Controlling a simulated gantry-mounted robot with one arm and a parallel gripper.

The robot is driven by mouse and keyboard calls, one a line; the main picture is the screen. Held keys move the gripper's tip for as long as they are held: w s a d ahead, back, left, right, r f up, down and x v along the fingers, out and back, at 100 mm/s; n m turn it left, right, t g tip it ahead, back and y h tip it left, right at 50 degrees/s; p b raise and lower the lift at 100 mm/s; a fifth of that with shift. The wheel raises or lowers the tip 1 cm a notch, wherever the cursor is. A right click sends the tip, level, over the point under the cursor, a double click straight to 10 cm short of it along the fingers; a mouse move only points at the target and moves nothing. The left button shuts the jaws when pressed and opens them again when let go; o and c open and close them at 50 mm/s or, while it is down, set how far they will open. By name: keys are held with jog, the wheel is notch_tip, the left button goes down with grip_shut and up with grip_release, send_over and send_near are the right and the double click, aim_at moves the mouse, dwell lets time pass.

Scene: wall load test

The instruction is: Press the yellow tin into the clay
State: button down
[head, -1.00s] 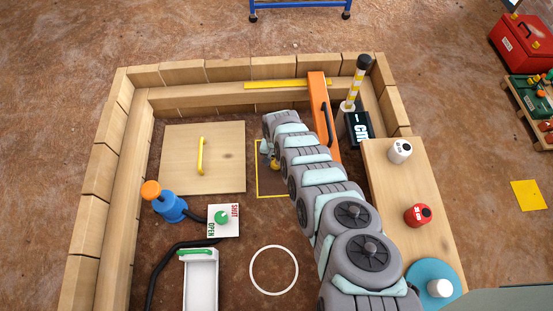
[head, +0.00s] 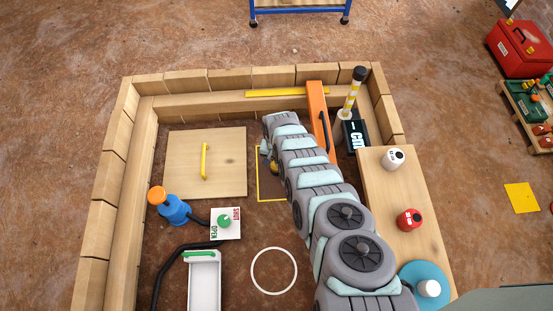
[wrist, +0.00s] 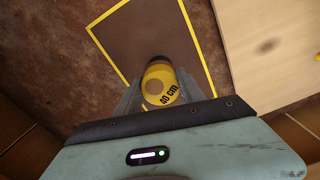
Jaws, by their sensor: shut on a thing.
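The yellow tin (wrist: 161,92) is marked "40 cm" and sits between the fingers of my gripper (wrist: 160,84) in the wrist view. My gripper is shut on it. A dark brown band shows at the tin's far end. The clay is a brown patch (wrist: 140,38) inside a yellow outline, and the tin is over it. I cannot tell whether the tin touches the clay. In the head view my arm covers much of the clay (head: 268,187), and only a little of the tin (head: 274,168) shows.
A wooden board with a yellow handle (head: 231,165) lies left of the clay. An orange beam (head: 317,104) stands to its right. A blue pump (head: 173,210), a switch plate (head: 233,230) and a white tray (head: 204,285) are at front left. Wooden blocks (head: 226,79) wall the pit.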

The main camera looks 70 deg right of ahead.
jog(key=shift+r+p, duration=2.6)
jog(key=shift+r, duration=0.15)
jog(key=shift+w, duration=0.1)
jog(key=w+a+r+n, duration=0.2)
jog(key=w+a+r, duration=0.3)
jog(key=w+r, duration=0.35)
jog(key=w+a+r+n+p, duration=0.1)
jog(key=w+a+r+n, duration=0.3)
jog(key=w+r, duration=0.5)
jog(key=w+a+r+n, duration=0.1)
jog(key=w+a+r, duration=0.6)
jog(key=w, duration=0.4)
jog(key=w+a+r+n+p, duration=0.1)
jog(key=w+a+r+n, duration=0.25)
jog(key=a+r, duration=1.05)
jog(key=w+a+r+n+p, duration=0.15)
jog(key=a+r+n, duration=0.35)
jog(key=a+r, duration=0.85)
jog(key=a+r+p, duration=0.2)
jog(key=r+p, duration=1.5)
jog(key=p, duration=0.1)
jog(key=a+r+p, duration=0.2)
jog(key=r+p, duration=1.5)
jog(key=p, duration=0.2)
jog(key=shift+w+a+r, duration=0.25)
jog(key=shift+w+r, duration=0.1)
